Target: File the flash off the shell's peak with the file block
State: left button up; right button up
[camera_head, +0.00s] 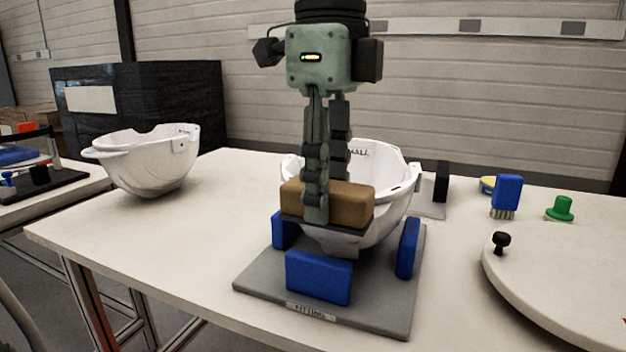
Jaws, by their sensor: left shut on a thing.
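A white helmet shell (385,215) sits open side up in a fixture with a grey base plate (375,313) and blue blocks (318,277) around it. My left gripper (322,205) comes down from above and is shut on the file block (350,203), a brown block with a dark underside. The file block is at the near rim of the shell, over its peak (335,240). It hides much of that rim, so I cannot tell whether it touches. My right gripper is not in view.
A second white shell (150,165) stands at the table's left. A blue brush (507,195), a green knobbed piece (560,208) and a round white disc (560,285) with a black knob (501,242) are at the right. The table between the left shell and the fixture is clear.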

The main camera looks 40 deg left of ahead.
aim_at(293, 180)
pick_arm(q)
jog(key=shift+s+a+f+b, duration=0.15)
jog(key=shift+s+a, duration=0.1)
jog(key=shift+a, duration=0.75)
jog(key=shift+s+a+r+b, duration=0.1)
jog(key=shift+s+a+b, duration=0.1)
jog(key=shift+a, duration=0.75)
jog(key=shift+w+d+f, duration=0.1)
jog(key=shift+w+d, duration=0.15)
jog(key=shift+d, duration=0.75)
notch_tip(293, 180, up, 8)
jog(key=p, duration=0.6)
jog(key=shift+f, duration=0.1)
jog(key=shift+f+b, duration=2.2)
jog(key=shift+f, duration=0.7)
jog(key=shift+w+f+b, duration=0.1)
jog(key=shift+f+b, duration=0.7)
jog(key=shift+f, duration=0.15)
